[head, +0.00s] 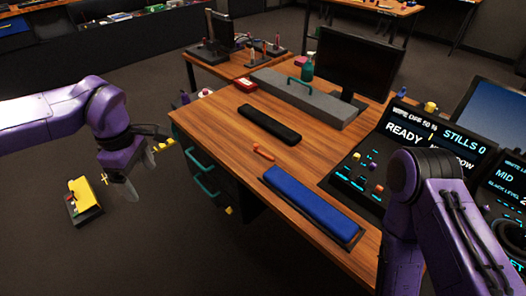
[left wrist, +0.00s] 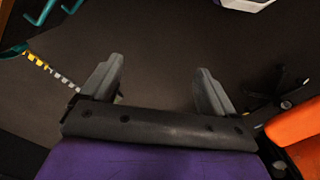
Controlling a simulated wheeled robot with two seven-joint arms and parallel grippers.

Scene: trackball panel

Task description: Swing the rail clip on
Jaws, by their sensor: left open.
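My left gripper (head: 128,188) hangs in the air left of the wooden desk (head: 215,130), pointing down. In the left wrist view its two fingers (left wrist: 158,68) are wide apart, with only dark floor between them. Small yellow pieces (head: 163,145) show beside the desk's left corner, close to the left wrist. A small orange piece (head: 263,151) lies on the desk behind the blue pad. I cannot tell for sure which part is the rail clip. My right arm stands at the right; its gripper is out of view.
A blue pad (head: 312,204), a black pad (head: 270,125) and a long grey block (head: 300,98) lie on the desk. Teal handles (head: 205,186) stick out of its left side. A control panel (head: 385,165) stands at the right. A yellow box (head: 84,195) is low at left.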

